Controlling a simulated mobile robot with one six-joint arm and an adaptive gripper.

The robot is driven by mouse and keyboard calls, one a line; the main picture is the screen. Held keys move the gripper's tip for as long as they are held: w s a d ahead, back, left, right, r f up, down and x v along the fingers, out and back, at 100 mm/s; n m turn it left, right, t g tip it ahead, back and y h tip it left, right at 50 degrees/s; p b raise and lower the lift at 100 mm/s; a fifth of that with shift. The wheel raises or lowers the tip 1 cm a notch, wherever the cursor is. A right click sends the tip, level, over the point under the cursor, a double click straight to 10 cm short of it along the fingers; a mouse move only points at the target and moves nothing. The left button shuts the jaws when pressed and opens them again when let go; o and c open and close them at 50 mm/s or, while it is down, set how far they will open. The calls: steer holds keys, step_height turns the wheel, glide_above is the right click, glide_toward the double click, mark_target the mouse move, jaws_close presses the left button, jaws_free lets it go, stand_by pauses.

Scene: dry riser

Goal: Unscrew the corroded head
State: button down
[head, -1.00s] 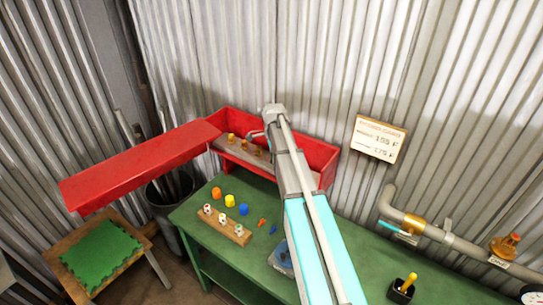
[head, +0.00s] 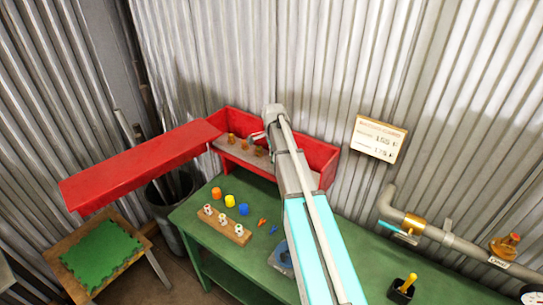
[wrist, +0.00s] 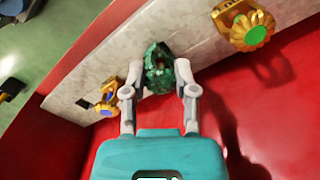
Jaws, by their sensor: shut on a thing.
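The corroded head (wrist: 157,72) is a dark green, crusty fitting in the wrist view, at the pale mounting strip (wrist: 195,65) inside the red cabinet. My gripper (wrist: 158,75) has one finger on each side of it and is shut on it. To its right on the strip is a brass head with a green centre (wrist: 248,32). To its left is a brass head with a blue centre (wrist: 107,98). In the head view, my arm hides the corroded head and most of my gripper.
The red cabinet (head: 318,155) stands open on the green bench (head: 190,218). Yellow, orange and blue caps and a wooden block (head: 238,236) of small fittings sit on the bench. A pipe with valves (head: 455,243) runs along the right wall, below a record card (head: 378,138).

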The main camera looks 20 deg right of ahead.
steer(key=n, duration=0.3)
steer(key=shift+n, duration=0.4)
steer(key=n, duration=0.3)
steer(key=shift+s+n, duration=0.1)
steer(key=shift+n, duration=1.1)
steer(key=shift+d, duration=0.1)
steer(key=shift+n, duration=2.9)
